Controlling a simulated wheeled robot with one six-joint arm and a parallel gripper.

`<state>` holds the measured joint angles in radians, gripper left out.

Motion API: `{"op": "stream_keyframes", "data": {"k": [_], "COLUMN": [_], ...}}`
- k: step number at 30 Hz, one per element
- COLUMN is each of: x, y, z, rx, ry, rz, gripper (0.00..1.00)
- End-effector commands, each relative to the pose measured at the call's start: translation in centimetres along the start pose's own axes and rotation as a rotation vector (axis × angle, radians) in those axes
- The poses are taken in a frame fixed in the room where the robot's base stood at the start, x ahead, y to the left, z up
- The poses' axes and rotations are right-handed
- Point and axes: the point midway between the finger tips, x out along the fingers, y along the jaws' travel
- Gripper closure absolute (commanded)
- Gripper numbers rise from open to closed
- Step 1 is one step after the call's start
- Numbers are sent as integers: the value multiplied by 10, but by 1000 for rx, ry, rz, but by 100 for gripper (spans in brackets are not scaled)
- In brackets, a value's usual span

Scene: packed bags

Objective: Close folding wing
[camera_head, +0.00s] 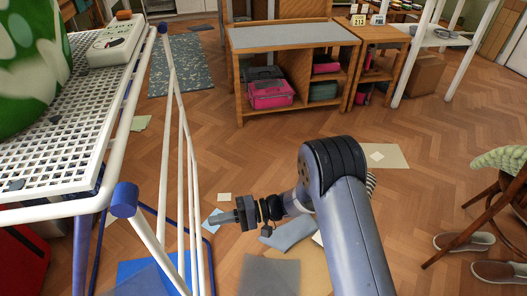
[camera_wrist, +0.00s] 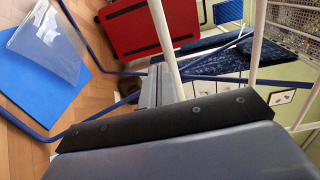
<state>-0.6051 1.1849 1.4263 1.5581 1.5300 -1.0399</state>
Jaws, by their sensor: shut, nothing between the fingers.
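The folding wing (camera_head: 181,130) is a frame of thin white bars with blue end caps. It hangs steeply down along the right side of the white mesh rack (camera_head: 75,120) in the head view. In the wrist view a white wing bar (camera_wrist: 165,40) passes close to the fingers. My gripper (camera_head: 214,220) is shut and empty. It points left, just right of the wing's lower bars. Its grey fingers (camera_wrist: 157,86) also show in the wrist view. I cannot tell whether they touch the bar.
A green-and-white bag (camera_head: 30,60) and a white box (camera_head: 115,42) lie on the rack. Blue tube legs (camera_head: 80,250) stand below it. Flat sheets (camera_head: 290,235) lie on the floor under my arm. A wooden shelf unit (camera_head: 290,40) stands behind; a chair is at right.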

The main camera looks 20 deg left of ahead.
Motion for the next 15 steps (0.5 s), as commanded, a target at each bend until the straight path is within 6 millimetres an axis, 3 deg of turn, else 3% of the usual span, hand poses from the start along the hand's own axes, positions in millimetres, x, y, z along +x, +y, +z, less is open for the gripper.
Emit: {"op": "stream_keyframes", "data": {"k": [3, 9, 15], "x": [-20, -68, -101], "y": [13, 16, 24], "z": [-4, -4, -3], "rx": [-2, 2, 1], "ry": [3, 4, 2], "rz": [0, 0, 0], "gripper": [100, 100, 100]}}
